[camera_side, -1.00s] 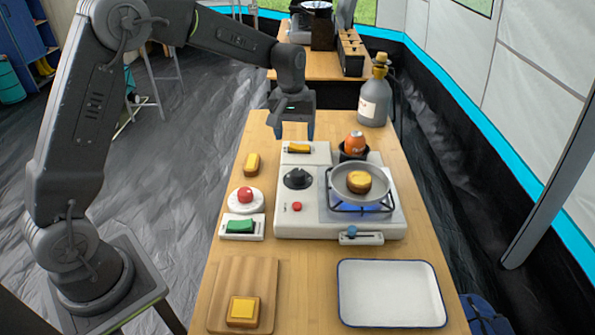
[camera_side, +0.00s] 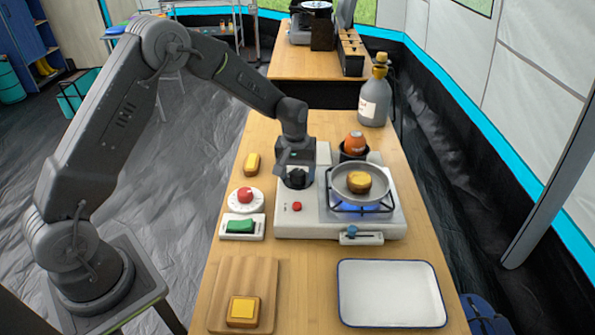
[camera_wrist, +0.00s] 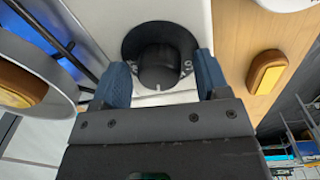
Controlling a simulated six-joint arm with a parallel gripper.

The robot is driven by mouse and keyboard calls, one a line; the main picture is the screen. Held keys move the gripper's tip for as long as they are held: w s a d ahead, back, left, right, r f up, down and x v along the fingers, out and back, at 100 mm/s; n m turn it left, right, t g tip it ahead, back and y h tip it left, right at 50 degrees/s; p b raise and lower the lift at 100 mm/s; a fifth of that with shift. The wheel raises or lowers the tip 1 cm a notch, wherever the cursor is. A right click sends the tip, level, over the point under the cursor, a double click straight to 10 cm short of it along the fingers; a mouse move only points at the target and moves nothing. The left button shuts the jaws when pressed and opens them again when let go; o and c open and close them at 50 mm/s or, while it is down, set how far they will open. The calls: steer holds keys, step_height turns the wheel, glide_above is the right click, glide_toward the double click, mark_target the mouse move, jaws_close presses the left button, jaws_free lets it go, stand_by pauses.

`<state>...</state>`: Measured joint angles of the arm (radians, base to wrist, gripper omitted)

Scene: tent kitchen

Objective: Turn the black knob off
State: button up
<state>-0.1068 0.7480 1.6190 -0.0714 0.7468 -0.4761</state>
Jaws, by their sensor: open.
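The black knob (camera_side: 296,178) sits on the left part of the white stove (camera_side: 310,226). In the wrist view the black knob (camera_wrist: 158,64) stands on its round dark base, with a white mark on its near side. My gripper (camera_side: 297,172) is low over the knob in the side view and partly hides it. In the wrist view my gripper (camera_wrist: 162,82) is open, with one blue finger on each side of the knob. I cannot tell whether the fingers touch it. A blue flame (camera_side: 350,207) burns under the pan.
A pan (camera_side: 338,190) with a piece of food (camera_side: 359,183) sits on the burner right of the knob. A red button (camera_side: 245,195) and a green switch (camera_side: 239,227) lie left of the stove. An orange-topped canister (camera_side: 354,143) stands behind the pan. A white tray (camera_side: 391,322) lies in front.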

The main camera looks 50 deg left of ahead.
steer(key=shift+c, duration=0.3)
steer(key=c, duration=0.9)
steer(key=shift+o, duration=0.2)
steer(key=shift+m, duration=0.3)
steer(key=m, duration=0.9)
steer(key=shift+w+m+g, duration=0.1)
steer(key=shift+m+g, duration=0.2)
steer(key=shift+m, duration=2)
